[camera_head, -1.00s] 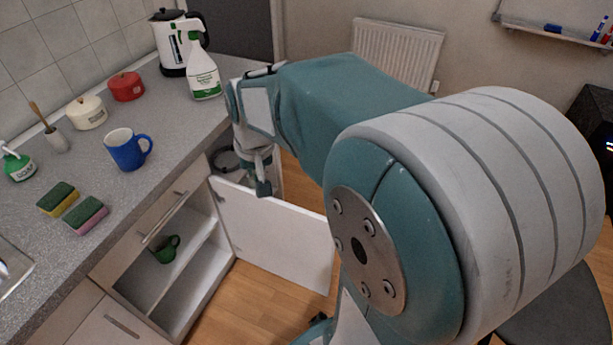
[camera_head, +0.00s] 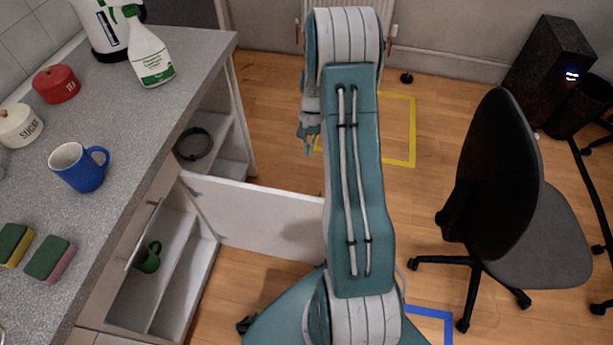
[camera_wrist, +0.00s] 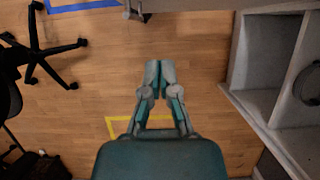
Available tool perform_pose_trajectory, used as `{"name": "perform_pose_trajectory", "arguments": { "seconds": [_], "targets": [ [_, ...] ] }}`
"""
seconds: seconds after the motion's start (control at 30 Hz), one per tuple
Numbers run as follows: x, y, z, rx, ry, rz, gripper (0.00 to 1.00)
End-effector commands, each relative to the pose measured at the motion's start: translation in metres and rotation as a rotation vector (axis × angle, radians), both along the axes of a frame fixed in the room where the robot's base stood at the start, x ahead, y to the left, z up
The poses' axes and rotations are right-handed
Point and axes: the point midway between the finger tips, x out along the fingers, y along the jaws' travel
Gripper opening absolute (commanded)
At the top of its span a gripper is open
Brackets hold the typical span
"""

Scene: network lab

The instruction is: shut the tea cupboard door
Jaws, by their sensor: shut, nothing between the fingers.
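The white cupboard door (camera_head: 255,217) stands wide open, swung out from the cupboard (camera_head: 165,285) under the counter. A green mug (camera_head: 148,258) sits inside that cupboard. My gripper (camera_head: 308,148) is beyond the door's far side, near its free end, and apart from it. In the wrist view my gripper (camera_wrist: 157,68) is shut and empty, pointing toward a pale panel (camera_wrist: 195,4) at the top edge, likely the door. My arm hides part of the door's free end in the head view.
An open shelf unit (camera_head: 222,130) with a black cable coil (camera_head: 194,143) lies beyond the hinge side. A black office chair (camera_head: 500,175) stands to the right. The counter (camera_head: 130,120) holds a blue mug (camera_head: 80,166) and a spray bottle (camera_head: 150,55). Wooden floor (camera_head: 275,135) is clear beyond the door.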

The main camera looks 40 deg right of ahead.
Motion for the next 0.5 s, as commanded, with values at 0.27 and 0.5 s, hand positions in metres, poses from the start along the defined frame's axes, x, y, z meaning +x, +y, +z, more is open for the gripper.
{"name": "perform_pose_trajectory", "arguments": {
  "seconds": [0.27,0.5],
  "targets": [
    [-0.010,0.008,-0.036,0.005,0.005,0.000,0.00],
    [-0.021,0.022,-0.078,0.006,0.004,0.001,0.00]
  ]
}}
